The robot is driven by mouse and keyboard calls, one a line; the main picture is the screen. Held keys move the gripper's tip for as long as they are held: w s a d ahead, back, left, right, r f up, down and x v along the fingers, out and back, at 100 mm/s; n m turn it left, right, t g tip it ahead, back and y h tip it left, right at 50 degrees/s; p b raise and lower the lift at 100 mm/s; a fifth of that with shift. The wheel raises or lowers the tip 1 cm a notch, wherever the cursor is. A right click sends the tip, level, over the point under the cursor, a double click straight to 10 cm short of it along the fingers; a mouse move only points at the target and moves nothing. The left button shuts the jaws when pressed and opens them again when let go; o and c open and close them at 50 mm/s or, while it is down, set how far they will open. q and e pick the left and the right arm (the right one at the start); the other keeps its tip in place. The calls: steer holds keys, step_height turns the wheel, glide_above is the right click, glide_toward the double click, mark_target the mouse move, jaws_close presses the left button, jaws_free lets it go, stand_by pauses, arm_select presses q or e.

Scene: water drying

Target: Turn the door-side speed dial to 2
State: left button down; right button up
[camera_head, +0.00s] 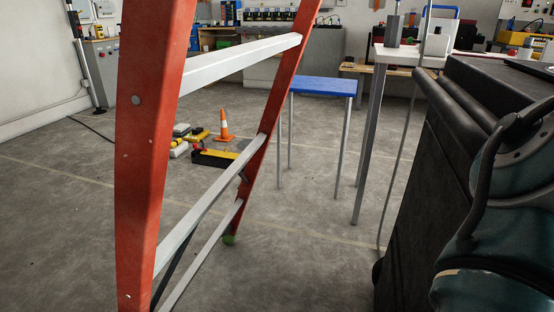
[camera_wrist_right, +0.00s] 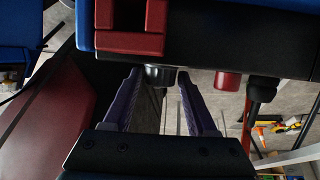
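In the right wrist view, a dark round knob (camera_wrist_right: 160,76) sticks out of the black lower face of a device (camera_wrist_right: 215,64) with blue and red parts. It seems to be a dial; no markings or pointer show, so its setting cannot be read. My right gripper (camera_wrist_right: 159,78) has its two purple fingers apart, one tip on each side of the knob, with a small gap seeming to show on both sides. A red knob (camera_wrist_right: 228,80) sits to the right of it. The head view shows neither gripper nor the dial.
A black cable connector (camera_wrist_right: 262,90) hangs right of the red knob. In the head view, an orange ladder (camera_head: 150,130) stands close in front. A blue-topped table (camera_head: 323,86), a traffic cone (camera_head: 223,125) and a large black case (camera_head: 425,190) also show.

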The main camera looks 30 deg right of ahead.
jaws_close()
steer(key=shift+w, duration=0.1)
stand_by(0.4)
steer(key=shift+a+f+m+g+h+b, duration=0.1)
steer(key=shift+m+g+h+b, duration=0.2)
steer(key=shift+m+g+b, duration=0.35)
steer(key=shift+w+f+m+g+h+b, duration=0.15)
steer(key=shift+m+g+h+b, duration=0.3)
steer(key=shift+g+b, duration=0.55)
steer(key=m+g+b, duration=0.1)
steer(key=g+b, duration=0.1)
steer(key=g, duration=0.1)
steer(key=shift+w+b, duration=0.1)
steer(key=shift+b, duration=0.2)
steer(key=shift+m+g+b, duration=0.55)
steer(key=shift+m+b, duration=0.05)
steer(key=shift+b, duration=0.1)
